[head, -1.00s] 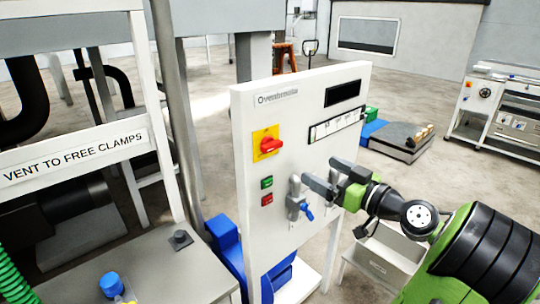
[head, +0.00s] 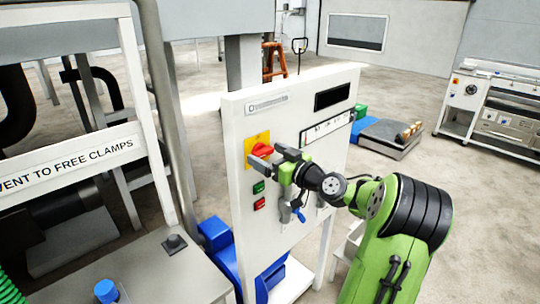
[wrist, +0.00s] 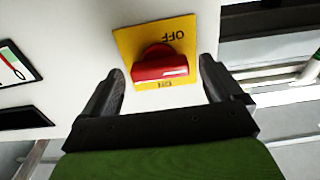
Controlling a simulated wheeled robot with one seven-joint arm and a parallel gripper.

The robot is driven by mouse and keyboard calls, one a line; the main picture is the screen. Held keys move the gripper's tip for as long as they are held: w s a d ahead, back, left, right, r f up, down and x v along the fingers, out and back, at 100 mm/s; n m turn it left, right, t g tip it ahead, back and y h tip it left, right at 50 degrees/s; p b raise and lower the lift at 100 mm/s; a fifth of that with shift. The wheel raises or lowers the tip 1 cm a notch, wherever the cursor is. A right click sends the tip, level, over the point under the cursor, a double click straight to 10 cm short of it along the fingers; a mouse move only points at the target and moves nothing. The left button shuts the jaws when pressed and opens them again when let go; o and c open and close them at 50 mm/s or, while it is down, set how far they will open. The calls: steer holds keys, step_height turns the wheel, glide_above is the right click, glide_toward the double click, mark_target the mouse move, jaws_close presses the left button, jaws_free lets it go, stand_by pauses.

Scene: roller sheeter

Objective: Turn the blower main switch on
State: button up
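The main switch is a red rotary handle (head: 262,149) on a yellow plate (head: 250,144) on the white panel (head: 310,190). In the wrist view the red handle (wrist: 160,64) lies crosswise, with OFF and ON upside down on the yellow plate (wrist: 126,42). My gripper (head: 270,158) is in front of the switch, its fingers pointing at the panel. In the wrist view my gripper (wrist: 160,78) is open, one finger on each side of the handle with gaps. The head view partly hides the handle behind the fingers; I cannot tell whether they touch it.
Green (head: 258,187) and red (head: 259,203) push buttons sit below the switch. A dark display (head: 332,96) is above. A blue machine part (head: 222,250) stands behind the panel's left.

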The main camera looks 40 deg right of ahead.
steer(key=c, duration=1)
steer(key=shift+m, duration=0.3)
steer(key=m, duration=0.3)
steer(key=m+p, duration=0.1)
steer(key=m, duration=0.4)
steer(key=shift+d+p, duration=0.1)
steer(key=shift+p, duration=0.3)
steer(key=m+p, duration=0.3)
steer(key=m, duration=0.2)
steer(key=shift+f+m+p, duration=0.1)
steer(key=shift+m+p, duration=1.1)
steer(key=shift+m, duration=1.2)
steer(key=o, duration=1)
